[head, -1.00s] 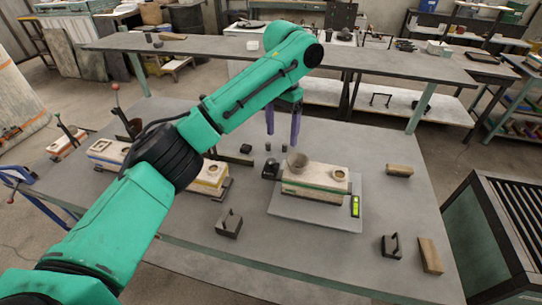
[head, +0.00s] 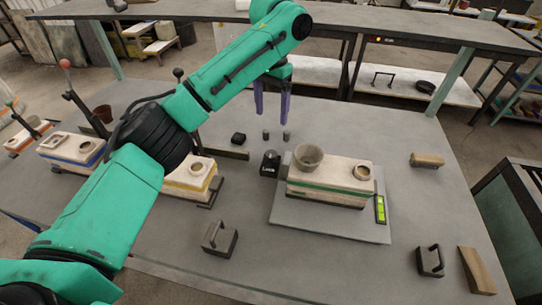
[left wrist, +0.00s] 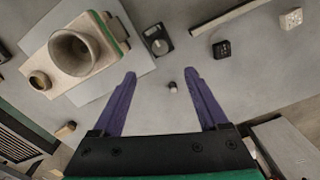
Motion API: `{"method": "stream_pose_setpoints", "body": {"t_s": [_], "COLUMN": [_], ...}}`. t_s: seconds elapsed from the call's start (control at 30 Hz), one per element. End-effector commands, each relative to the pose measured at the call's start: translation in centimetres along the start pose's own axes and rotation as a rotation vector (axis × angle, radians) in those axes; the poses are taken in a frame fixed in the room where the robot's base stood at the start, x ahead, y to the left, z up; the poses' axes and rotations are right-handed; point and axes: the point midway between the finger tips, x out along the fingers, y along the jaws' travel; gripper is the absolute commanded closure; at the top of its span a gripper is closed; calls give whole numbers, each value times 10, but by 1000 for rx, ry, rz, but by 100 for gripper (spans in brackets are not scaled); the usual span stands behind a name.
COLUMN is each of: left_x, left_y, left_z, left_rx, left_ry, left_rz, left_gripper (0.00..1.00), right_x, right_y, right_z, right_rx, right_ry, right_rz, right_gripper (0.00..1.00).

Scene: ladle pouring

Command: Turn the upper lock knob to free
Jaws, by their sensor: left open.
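A small black block (head: 270,163) with white lettering stands at the left edge of the grey plate. In the left wrist view what looks like the same block (left wrist: 156,40) carries a round dial; I cannot read its setting or tell for sure that it is the upper lock knob. My left gripper (head: 272,115) has two purple fingers pointing down, apart and empty, beyond the block. In the left wrist view the open fingers (left wrist: 160,78) have a small dark cylinder (left wrist: 172,87) below and between them. My right gripper is out of view.
A cream mould (head: 325,190) with a funnel cup (head: 308,157) stands on the grey plate (head: 330,222). A green level (head: 380,209) sits beside it. Dark handled weights (head: 220,240) and wooden blocks (head: 427,160) lie around.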

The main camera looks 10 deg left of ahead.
Motion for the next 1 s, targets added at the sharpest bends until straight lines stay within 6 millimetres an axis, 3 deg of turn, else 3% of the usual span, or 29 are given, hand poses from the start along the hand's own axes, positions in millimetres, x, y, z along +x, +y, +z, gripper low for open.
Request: {"method": "stream_pose_setpoints", "body": {"t_s": [0.17, 0.4, 0.6, 0.93, 0.97, 1.0], "left_x": [26, 90, 131, 142, 142, 142], "left_y": [-1, 0, 0, 0, 0, 0], "left_z": [1, 2, 1, 0, 0, 0], "left_rx": [1, 0, 1, 1, 1, 1], "left_ry": [-4, -5, -2, 0, 0, 0], "left_rz": [-1, 0, -1, -1, -1, -1], "left_gripper": [23, 23, 23, 23, 27, 43], "right_x": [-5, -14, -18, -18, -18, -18], "right_y": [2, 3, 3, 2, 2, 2], "right_z": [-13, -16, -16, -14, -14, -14], "right_rx": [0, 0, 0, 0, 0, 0], "right_ry": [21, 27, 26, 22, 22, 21], "right_rz": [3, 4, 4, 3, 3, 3], "right_gripper": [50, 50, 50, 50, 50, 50]}}
